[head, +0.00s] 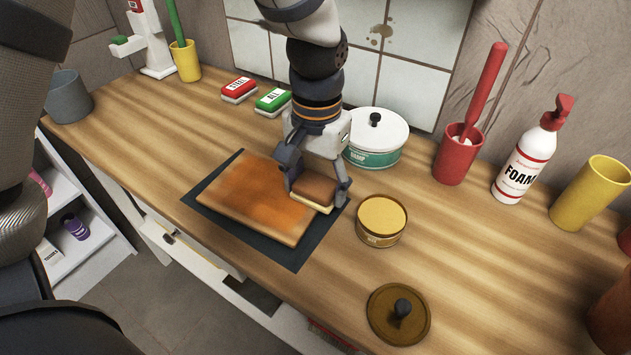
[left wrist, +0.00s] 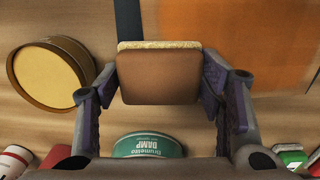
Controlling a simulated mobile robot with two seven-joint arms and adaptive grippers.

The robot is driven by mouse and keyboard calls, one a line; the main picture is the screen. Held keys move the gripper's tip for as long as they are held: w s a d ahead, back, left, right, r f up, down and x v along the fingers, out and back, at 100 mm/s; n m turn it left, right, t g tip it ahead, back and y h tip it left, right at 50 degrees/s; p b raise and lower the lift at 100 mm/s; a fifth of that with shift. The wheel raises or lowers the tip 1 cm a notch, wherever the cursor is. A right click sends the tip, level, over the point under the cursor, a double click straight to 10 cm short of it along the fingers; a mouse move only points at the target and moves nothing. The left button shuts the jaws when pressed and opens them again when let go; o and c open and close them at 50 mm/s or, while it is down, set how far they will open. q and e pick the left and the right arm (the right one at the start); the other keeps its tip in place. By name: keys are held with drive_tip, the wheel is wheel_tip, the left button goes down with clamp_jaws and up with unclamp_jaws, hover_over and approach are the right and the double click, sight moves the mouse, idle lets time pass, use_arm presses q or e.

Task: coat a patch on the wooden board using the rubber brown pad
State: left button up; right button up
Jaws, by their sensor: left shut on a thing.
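The wooden board (head: 247,197) lies on a dark mat (head: 291,258) on the counter; its top has an uneven orange-brown colour. The board also shows at the upper right of the left wrist view (left wrist: 235,45). My left gripper (head: 318,193) is shut on the brown pad (head: 313,189), at the board's right end. In the left wrist view the pad (left wrist: 158,76) sits between both fingers, with a pale fuzzy layer along its far edge. I cannot tell whether the pad touches the board. My right gripper is not in view.
An open tin of yellowish paste (head: 381,218) stands right of the mat, its knobbed lid (head: 398,313) nearer the front. A white and green tin (head: 375,140) stands behind the gripper. Red (head: 239,90) and green (head: 272,101) blocks lie behind the board. A foam bottle (head: 528,158) stands at right.

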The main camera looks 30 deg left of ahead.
sight(313, 181)
use_arm(q)
wheel_tip(313, 181, up, 2)
drive_tip(key=shift+w, duration=0.1)
drive_tip(key=shift+a+r, duration=0.35)
drive_tip(key=shift+r, duration=0.35)
drive_tip(key=shift+d+r, duration=0.1)
drive_tip(key=shift+r, duration=2.1)
